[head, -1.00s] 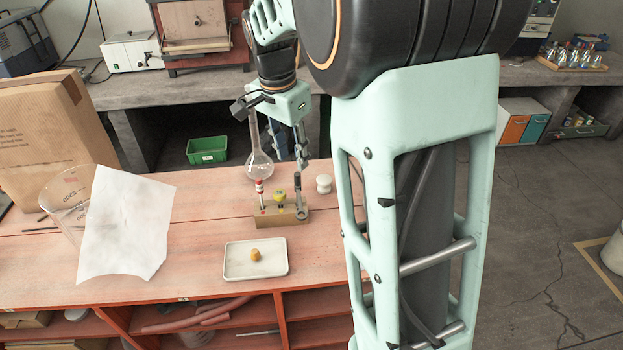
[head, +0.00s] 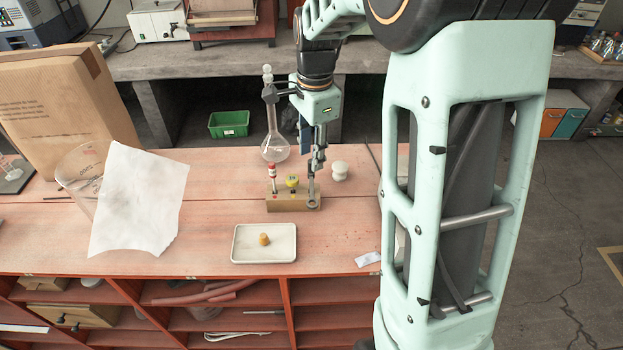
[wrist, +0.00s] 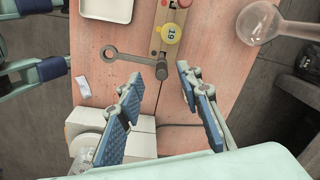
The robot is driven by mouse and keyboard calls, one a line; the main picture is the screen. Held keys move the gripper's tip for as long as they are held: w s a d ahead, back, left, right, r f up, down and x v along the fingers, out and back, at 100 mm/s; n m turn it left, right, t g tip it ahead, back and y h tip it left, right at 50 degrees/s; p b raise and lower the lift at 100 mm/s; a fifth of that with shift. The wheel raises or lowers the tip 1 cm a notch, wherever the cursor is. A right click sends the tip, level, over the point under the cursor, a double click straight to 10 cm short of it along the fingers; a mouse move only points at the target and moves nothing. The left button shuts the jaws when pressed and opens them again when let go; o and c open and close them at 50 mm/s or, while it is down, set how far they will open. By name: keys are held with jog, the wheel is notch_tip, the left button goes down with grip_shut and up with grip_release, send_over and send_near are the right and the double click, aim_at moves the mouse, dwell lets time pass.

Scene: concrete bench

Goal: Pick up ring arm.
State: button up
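The ring arm (wrist: 127,56) is a grey ring on a short bar. In the wrist view it reaches left from a dark round end (wrist: 161,70) beside the wooden block (wrist: 159,40). In the head view the ring arm (head: 312,197) looks foreshortened at the right end of the block (head: 285,202). My gripper (wrist: 158,75) is open and empty, with blue-padded fingers apart on either side of the dark end. My gripper also shows in the head view (head: 318,165), directly above that end of the block. Whether the fingers touch anything cannot be told.
A yellow knob (head: 292,181) and a red-and-white piece (head: 271,172) stand on the block. A glass flask (head: 275,148) is behind it, a white spool-like piece (head: 340,170) to its right. A tray (head: 265,257) with a small tan piece lies in front.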

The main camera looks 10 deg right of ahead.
aim_at(312, 198)
jog(key=f, duration=0.4)
jog(key=shift+w+f, duration=0.25)
jog(key=shift+w, duration=0.05)
jog(key=shift+d, duration=0.1)
jog(key=shift+c, duration=0.3)
grip_shut()
